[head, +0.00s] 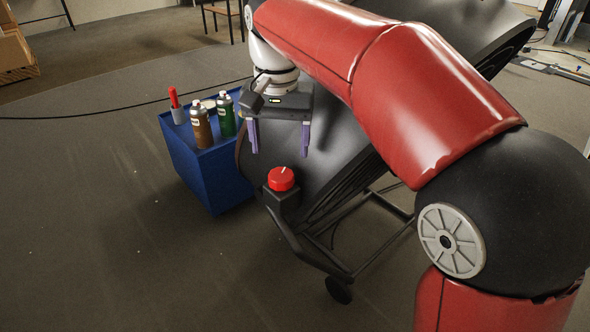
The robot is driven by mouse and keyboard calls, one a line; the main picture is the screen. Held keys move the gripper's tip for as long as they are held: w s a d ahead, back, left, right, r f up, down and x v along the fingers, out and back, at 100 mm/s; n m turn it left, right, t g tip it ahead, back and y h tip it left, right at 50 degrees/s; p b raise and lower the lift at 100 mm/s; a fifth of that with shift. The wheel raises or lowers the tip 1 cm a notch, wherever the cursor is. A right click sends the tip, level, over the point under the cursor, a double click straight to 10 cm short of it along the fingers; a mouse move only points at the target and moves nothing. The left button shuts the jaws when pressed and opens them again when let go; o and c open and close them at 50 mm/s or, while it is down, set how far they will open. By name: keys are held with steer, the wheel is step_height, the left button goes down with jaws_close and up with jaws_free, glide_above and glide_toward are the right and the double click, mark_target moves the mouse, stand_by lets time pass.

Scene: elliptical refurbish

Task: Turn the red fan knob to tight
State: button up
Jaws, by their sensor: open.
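The red fan knob (281,179) sits on top of a dark box-shaped mount at the front of the black elliptical machine (330,165). A pale mark shows on the knob's top; I cannot read any setting. My gripper (279,145) points down with its two purple fingers spread wide and nothing between them. In the picture it is just above the knob, apart from it. How far it stands in depth from the knob I cannot tell.
A blue cart (205,170) with a brown bottle (201,128), a green can (226,118) and a red-handled tool (174,98) stands left of the gripper. A black cable (100,114) crosses the floor. Floor at the front left is clear.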

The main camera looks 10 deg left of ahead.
mark_target(281, 174)
step_height(281, 174, down, 7)
steer(key=shift+r+b, duration=0.15)
steer(key=shift+b, duration=0.75)
steer(key=c, duration=1)
